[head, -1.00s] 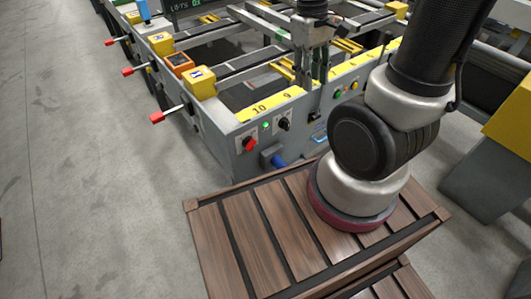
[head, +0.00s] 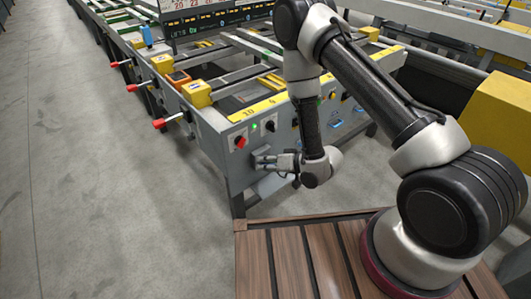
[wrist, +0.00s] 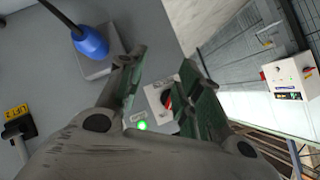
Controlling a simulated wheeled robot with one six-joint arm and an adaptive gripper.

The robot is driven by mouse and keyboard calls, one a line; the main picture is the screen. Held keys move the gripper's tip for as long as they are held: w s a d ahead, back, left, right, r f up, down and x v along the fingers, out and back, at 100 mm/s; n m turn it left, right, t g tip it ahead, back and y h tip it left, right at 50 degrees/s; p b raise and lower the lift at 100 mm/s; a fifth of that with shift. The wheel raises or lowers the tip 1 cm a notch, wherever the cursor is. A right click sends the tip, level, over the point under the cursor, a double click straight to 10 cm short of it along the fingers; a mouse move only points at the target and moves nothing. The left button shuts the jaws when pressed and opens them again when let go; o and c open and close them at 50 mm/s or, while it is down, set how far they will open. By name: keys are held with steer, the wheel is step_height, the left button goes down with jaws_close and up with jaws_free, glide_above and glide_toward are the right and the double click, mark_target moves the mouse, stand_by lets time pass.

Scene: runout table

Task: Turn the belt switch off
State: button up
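A red rotary switch (head: 240,142) on a white plate sits on the grey end panel of the runout table, beside a lit green lamp (head: 253,127). I cannot read its label. In the wrist view the red switch (wrist: 167,99) shows between the fingers, partly hidden by the right finger, with the green lamp (wrist: 141,125) beside it. A black knob (head: 270,126) is to its right in the head view. My gripper (head: 262,160) is open and empty, just below and right of the red switch; its spread fingers fill the lower wrist view (wrist: 160,65).
A blue plug (wrist: 90,42) with a cable sticks out of the panel near the left finger. A black part with a yellow "LIFT 2" label (wrist: 16,112) is at the left. Red-tipped levers (head: 158,123) jut from the table's left side.

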mark_target(244, 144)
step_height(244, 144, up, 6)
steer(key=w+a+m+t+y, duration=0.1)
steer(key=w+t+y, duration=0.1)
steer(key=w, duration=0.1)
steer(key=x, duration=0.7)
steer(key=shift+a+f, duration=0.25)
steer(key=shift+a, duration=0.1)
jaws_close()
